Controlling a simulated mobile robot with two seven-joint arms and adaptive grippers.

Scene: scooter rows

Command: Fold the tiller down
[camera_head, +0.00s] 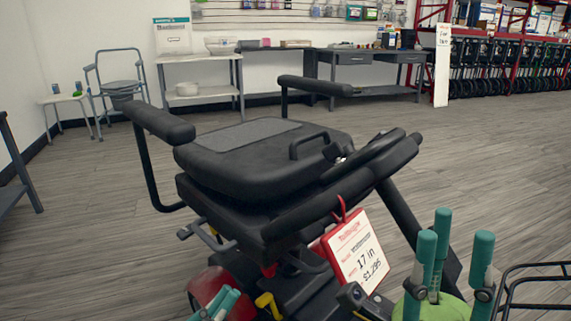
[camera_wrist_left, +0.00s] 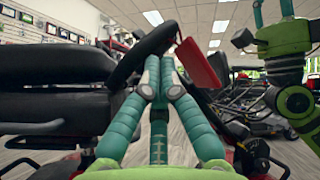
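The tiller (camera_head: 372,165) is black, with a padded handlebar beside the right edge of the seat. Its post (camera_head: 404,212) slopes down to the right. A red-framed price tag (camera_head: 357,250) hangs from it. The tiller's handle (camera_wrist_left: 143,55) also shows in the left wrist view, just beyond the left fingertips, with the tag (camera_wrist_left: 200,63) at its right. My left gripper (camera_head: 224,302) is low, left of the tiller; its fingertips look close together, grip unclear, contact with the handle unclear. My right gripper (camera_head: 452,245) is open and empty, right of the tiller, fingers pointing up.
The scooter's black seat (camera_head: 265,160) has two raised armrests (camera_head: 160,122). A black wire basket (camera_head: 535,285) is at the lower right. Tables (camera_head: 365,60), a commode chair (camera_head: 122,85) and red racks (camera_head: 500,55) stand along the back. The floor between is clear.

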